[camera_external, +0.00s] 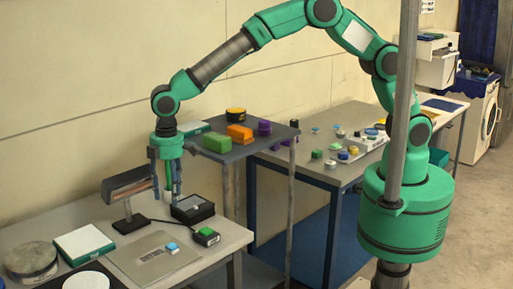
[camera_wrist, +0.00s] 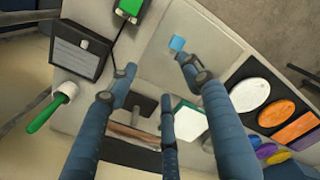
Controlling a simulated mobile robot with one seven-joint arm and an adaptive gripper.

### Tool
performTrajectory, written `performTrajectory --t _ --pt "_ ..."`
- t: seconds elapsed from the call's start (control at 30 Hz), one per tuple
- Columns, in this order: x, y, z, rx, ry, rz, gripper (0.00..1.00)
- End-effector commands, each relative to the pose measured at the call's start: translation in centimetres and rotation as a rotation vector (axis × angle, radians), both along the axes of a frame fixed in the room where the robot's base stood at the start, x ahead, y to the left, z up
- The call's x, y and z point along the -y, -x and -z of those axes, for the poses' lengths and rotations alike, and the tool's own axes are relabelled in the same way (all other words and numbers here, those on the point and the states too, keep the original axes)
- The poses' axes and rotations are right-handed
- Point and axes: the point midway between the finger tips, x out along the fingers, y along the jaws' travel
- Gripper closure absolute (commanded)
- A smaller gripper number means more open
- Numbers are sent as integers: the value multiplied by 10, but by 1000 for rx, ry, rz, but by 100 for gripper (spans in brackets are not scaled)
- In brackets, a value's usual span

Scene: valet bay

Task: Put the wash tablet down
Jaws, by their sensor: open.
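The wash tablet, which I take to be the small blue block, lies on a grey flat plate (camera_external: 140,262) on the near table in the external view (camera_external: 172,247). The blue block also shows near the upper middle of the wrist view (camera_wrist: 177,43), on the pale plate (camera_wrist: 205,22). My gripper (camera_external: 173,193) hangs fingers down above the table, behind the plate, between the lamp-like device and the black box. Its fingers (camera_wrist: 157,72) are spread and nothing shows between them.
A black box (camera_external: 192,209) and a green-topped button box (camera_external: 207,237) stand right of the plate. A dark lamp-like device (camera_external: 130,185) is close left of my gripper. A white-topped green box (camera_external: 84,242) lies left.

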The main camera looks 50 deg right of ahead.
Motion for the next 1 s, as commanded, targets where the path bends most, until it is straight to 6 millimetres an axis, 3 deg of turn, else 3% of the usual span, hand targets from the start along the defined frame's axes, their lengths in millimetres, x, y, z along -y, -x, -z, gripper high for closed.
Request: performTrajectory --t 0.17,0.3,0.5,0.77,1.0 --pt "54 -37 -52 20 -30 93 50" --pt "110 -63 -96 40 -56 181 50" --pt "194 -88 -151 69 -91 306 50" --pt "306 -95 -211 113 -133 471 50" --pt "406 -80 -251 158 -169 620 50"
